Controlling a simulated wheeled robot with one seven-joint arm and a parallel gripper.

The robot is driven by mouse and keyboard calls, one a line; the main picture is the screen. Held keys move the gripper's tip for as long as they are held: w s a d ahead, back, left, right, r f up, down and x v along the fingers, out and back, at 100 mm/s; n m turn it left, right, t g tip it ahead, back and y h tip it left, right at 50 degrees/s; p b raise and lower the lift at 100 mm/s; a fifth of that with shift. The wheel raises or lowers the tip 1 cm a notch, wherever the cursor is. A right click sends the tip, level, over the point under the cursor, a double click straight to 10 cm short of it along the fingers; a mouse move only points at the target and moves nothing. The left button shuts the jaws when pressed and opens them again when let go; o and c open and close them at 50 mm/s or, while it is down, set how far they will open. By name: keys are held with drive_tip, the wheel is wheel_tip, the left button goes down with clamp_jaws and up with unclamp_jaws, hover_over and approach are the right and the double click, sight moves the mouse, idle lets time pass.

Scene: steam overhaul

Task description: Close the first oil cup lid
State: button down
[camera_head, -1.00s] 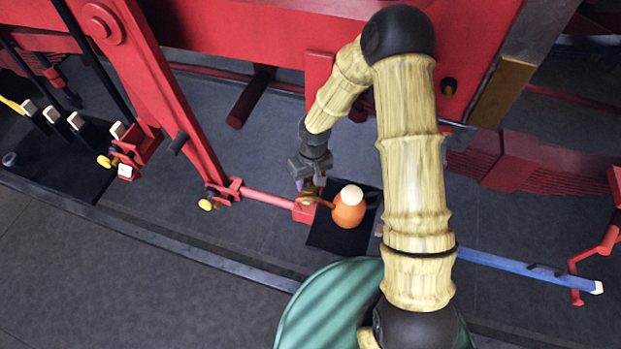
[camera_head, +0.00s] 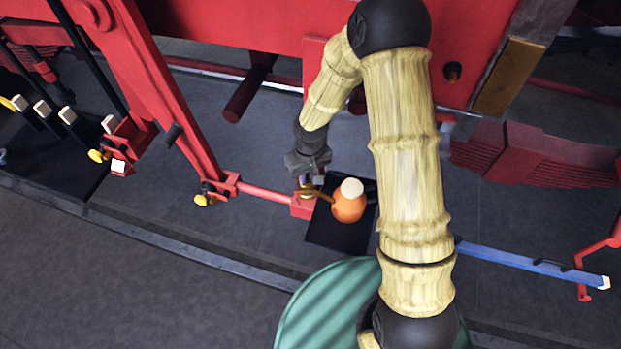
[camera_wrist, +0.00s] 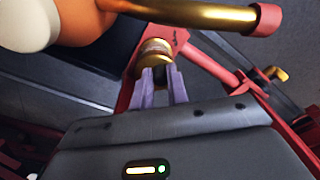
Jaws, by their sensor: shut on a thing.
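A brass oil cup (camera_wrist: 154,62) with a pale band stands on a red rod end (camera_head: 302,208). In the wrist view, the two purple fingers of my gripper (camera_wrist: 161,78) meet the near side of its brass top, which I take as the lid. My gripper (camera_head: 306,181) is shut on that lid, and the fingers hide part of it. I cannot tell the lid's exact angle. In the head view the cup is small and mostly hidden below my gripper.
An orange oil can (camera_head: 347,207) with a white cap stands on a black mat (camera_head: 340,237) close to the right. Its brass spout (camera_wrist: 200,14) passes close to the cup. Other brass cups (camera_head: 204,200) sit on red rods to the left. A blue bar (camera_head: 530,264) lies right.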

drive_tip(key=shift+a+f+b, duration=0.15)
drive_tip(key=shift+f+b, duration=0.1)
drive_tip(key=shift+b, duration=0.6)
drive_tip(key=shift+r+t+b, duration=0.15)
drive_tip(key=shift+t+b, duration=0.15)
drive_tip(key=shift+t, duration=0.1)
drive_tip(key=c, duration=1.4)
unclamp_jaws()
drive_tip(key=shift+s+a, duration=0.1)
drive_tip(key=shift+o, duration=0.2)
